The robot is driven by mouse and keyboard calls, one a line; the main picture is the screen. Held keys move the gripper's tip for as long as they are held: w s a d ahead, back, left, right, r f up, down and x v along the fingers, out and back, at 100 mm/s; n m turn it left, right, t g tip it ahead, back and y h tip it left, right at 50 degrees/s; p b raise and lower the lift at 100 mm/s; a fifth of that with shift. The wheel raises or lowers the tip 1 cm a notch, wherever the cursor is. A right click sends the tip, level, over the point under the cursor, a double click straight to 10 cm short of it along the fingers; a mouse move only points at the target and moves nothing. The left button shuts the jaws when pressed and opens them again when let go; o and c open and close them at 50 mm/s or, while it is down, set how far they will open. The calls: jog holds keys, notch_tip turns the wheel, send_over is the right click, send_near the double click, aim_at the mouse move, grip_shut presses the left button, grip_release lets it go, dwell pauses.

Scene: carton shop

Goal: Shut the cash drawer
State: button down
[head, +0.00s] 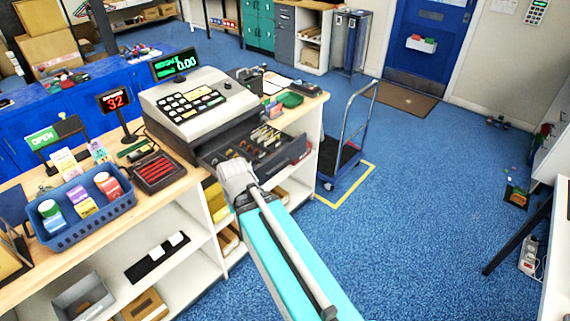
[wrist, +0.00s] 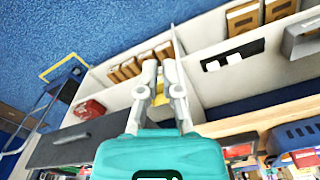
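The cash register (head: 197,105) stands on the wooden counter, with a grey body, dark keys and a green display. Its dark cash drawer (head: 291,154) is pulled out, with coins and notes showing in its compartments. In the wrist view the drawer's dark front (wrist: 98,138) lies at the lower left. My gripper (wrist: 160,66) is beside the drawer, its two pale fingers apart with nothing held between them. In the head view my teal arm reaches up to the drawer's near side, and the fingertips are hard to make out. I cannot tell whether they touch the drawer.
A blue basket (head: 110,207) of coloured items and a dark red-striped tray (head: 157,172) sit on the counter to the left. White shelves (head: 196,243) with boxes are below. A trolley (head: 341,160) stands right of the counter on yellow floor marking. The blue floor (head: 430,220) further right is clear.

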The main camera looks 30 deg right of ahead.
jog(key=w+d+r+m+t+p, duration=0.2)
jog(key=w+d+r+m+p, duration=0.1)
jog(key=d+m, duration=1.1)
jog(key=w+d+r+m+t+y+p, duration=0.1)
jog(key=w+d+m, duration=0.5)
jog(key=d+m, duration=0.8)
notch_tip(320, 180, up, 4)
jog(key=m+t+p, duration=0.1)
jog(key=m+p, duration=0.1)
jog(key=m, duration=0.1)
jog(key=shift+d+f, duration=0.2)
jog(key=shift+d, duration=0.2)
jog(key=shift+w+f, duration=0.1)
jog(key=shift+f, duration=0.1)
jog(key=b, duration=0.9)
send_near(290, 163)
jog(key=s+a+f, duration=0.2)
jog(key=a+f, duration=0.1)
jog(key=f, duration=0.1)
jog(key=shift+w+a+f, duration=0.2)
jog(key=shift+w+a, duration=0.2)
jog(key=shift+w, duration=0.15)
